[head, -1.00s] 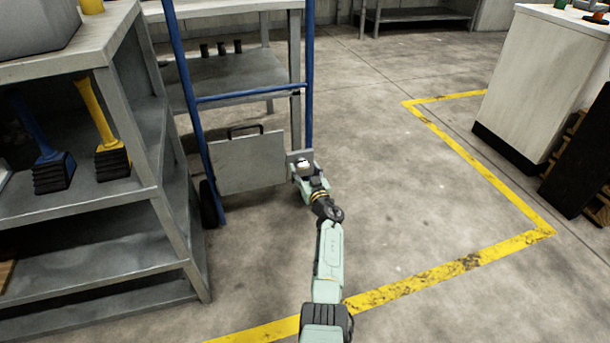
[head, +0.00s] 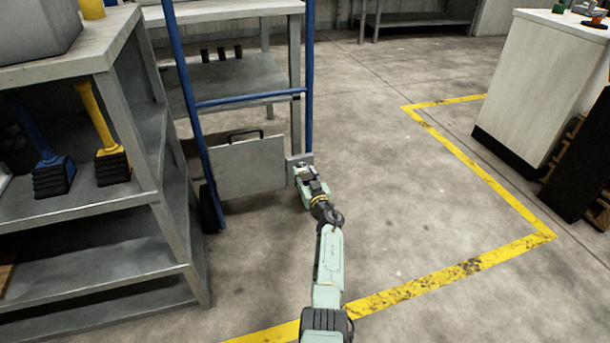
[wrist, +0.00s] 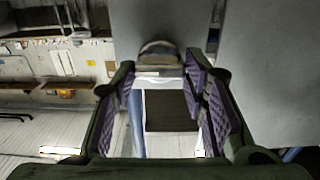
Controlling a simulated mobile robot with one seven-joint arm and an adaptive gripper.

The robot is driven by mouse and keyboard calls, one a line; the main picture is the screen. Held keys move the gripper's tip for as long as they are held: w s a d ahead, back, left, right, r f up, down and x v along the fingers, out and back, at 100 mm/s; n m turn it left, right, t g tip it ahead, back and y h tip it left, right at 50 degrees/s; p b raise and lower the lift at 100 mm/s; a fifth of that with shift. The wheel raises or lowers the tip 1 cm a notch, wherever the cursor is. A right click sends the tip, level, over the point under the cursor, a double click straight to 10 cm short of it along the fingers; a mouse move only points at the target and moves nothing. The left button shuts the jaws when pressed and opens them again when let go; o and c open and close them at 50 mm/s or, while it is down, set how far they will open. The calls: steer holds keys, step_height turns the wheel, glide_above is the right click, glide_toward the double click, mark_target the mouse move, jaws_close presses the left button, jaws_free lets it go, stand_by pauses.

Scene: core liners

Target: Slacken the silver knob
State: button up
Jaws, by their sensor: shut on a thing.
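The silver knob (wrist: 158,56) shows in the wrist view as a rounded metal piece against a grey plate (wrist: 140,20). My gripper (wrist: 160,72) has its two purple-padded fingers on either side of the knob, shut on it. In the head view my gripper (head: 304,170) is at the right end of a grey panel with a black handle (head: 250,168), beside a blue upright frame. The knob is hidden or too small to make out there.
The blue frame (head: 310,80) stands before a grey workbench (head: 230,82). A metal shelf (head: 120,210) with blue and yellow tools is at left. A white cabinet (head: 530,90) is at right. Open floor (head: 420,190) lies right of my arm.

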steer(key=shift+n, duration=0.3)
steer(key=n, duration=0.6)
steer(key=shift+n+b, duration=0.3)
steer(key=shift+b, duration=0.05)
steer(key=n+b, duration=0.1)
steer(key=n, duration=0.6)
steer(key=shift+f+b, duration=0.1)
steer(key=shift+b, duration=0.2)
steer(key=n+b, duration=0.1)
steer(key=n, duration=0.3)
steer(key=shift+a+n, duration=0.1)
steer(key=shift+n, duration=0.3)
steer(key=n+b, duration=0.1)
steer(key=n, duration=0.3)
steer(key=shift+n+b, duration=0.4)
steer(key=shift+n, duration=0.3)
steer(key=o, duration=1.2)
steer(key=shift+c, duration=0.2)
